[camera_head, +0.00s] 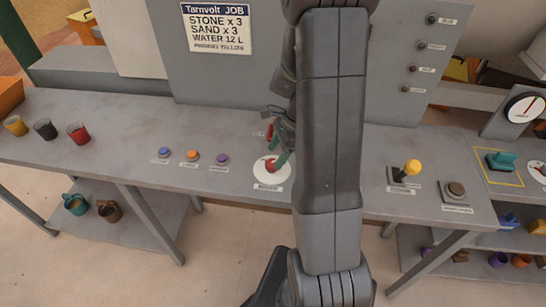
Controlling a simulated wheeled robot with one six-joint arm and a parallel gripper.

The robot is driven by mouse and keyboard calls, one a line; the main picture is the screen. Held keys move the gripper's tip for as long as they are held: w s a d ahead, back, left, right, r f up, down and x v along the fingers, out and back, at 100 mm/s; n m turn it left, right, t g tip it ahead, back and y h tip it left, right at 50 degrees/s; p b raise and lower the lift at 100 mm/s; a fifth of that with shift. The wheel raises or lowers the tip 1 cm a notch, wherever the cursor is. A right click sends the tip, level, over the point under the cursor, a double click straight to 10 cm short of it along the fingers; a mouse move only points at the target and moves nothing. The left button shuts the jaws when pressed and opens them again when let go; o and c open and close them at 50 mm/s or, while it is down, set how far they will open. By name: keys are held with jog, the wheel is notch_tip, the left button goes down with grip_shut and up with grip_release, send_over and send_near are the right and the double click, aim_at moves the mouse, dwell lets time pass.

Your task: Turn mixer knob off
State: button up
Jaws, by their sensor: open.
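A red knob (270,166) sits on a white round dial (272,178) on the grey bench, with a label below it too small to read. I take it for the mixer knob. My gripper (276,146) is open, just above and behind the knob in the picture. A green fingertip overlaps the knob's right side. I cannot tell whether it touches the knob. My dark arm hides part of the gripper and the bench to its right.
Blue (164,152), orange (193,155) and purple (222,158) buttons lie left of the dial. A yellow-topped lever (412,168) and a brown button (456,189) stand to the right. Several cups are at the far left. A job sign (219,28) hangs behind.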

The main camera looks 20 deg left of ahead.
aim_at(272, 166)
jog(key=shift+x, duration=1.4)
jog(key=shift+s+d, duration=0.15)
jog(key=c, duration=1)
